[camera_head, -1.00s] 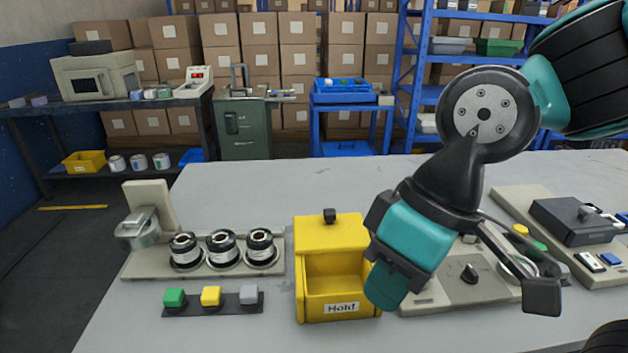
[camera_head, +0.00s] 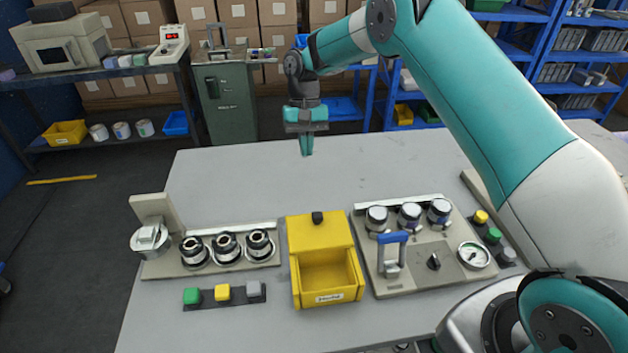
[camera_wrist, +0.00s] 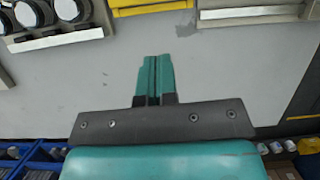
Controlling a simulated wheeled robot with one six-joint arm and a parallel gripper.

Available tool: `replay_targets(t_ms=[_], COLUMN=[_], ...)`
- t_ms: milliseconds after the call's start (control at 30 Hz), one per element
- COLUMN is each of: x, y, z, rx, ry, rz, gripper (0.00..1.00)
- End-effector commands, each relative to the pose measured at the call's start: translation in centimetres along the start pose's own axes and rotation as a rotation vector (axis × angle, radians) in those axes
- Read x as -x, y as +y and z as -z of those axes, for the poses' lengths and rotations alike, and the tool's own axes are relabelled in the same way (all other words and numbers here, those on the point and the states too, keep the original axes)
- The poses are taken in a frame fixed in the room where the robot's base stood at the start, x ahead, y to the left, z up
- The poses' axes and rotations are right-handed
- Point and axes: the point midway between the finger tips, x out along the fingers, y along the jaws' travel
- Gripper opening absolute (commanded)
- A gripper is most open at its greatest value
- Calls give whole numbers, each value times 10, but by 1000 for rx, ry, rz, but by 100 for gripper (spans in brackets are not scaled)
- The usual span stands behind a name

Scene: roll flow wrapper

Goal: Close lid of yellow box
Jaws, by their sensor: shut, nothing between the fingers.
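The yellow box (camera_head: 330,292) stands at the front middle of the grey table in the head view. Its front compartment is open and looks empty. Its yellow lid (camera_head: 318,234), with a black knob, lies back behind the opening. In the wrist view a yellow edge of the box (camera_wrist: 150,5) shows at the top. My gripper (camera_head: 307,150) is over the far part of the table, behind the box and apart from it, pointing down. Its teal fingers are together and empty, and they also show in the wrist view (camera_wrist: 154,78).
A base with several black-and-silver rolls (camera_head: 226,247) is left of the box, with a button strip (camera_head: 224,294) in front. A panel with a blue-handled clamp (camera_head: 393,250) and a gauge (camera_head: 474,255) is right. The table (camera_head: 240,185) behind the box is clear.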

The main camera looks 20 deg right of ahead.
Motion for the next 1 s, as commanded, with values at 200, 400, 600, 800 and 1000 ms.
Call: replay_targets(t_ms=[200, 400, 600, 800, 1000], x=[-12, -34, -74, -111, -119], y=[10, 11, 12, 12, 10], z=[18, 18, 15, 10, -14], rx=[-70, -74, -73, -72, -71], ry=[-31, -36, -37, -36, -33], rz=[-21, -22, -23, -23, -22], gripper=[0, 0, 0, 0, 0])
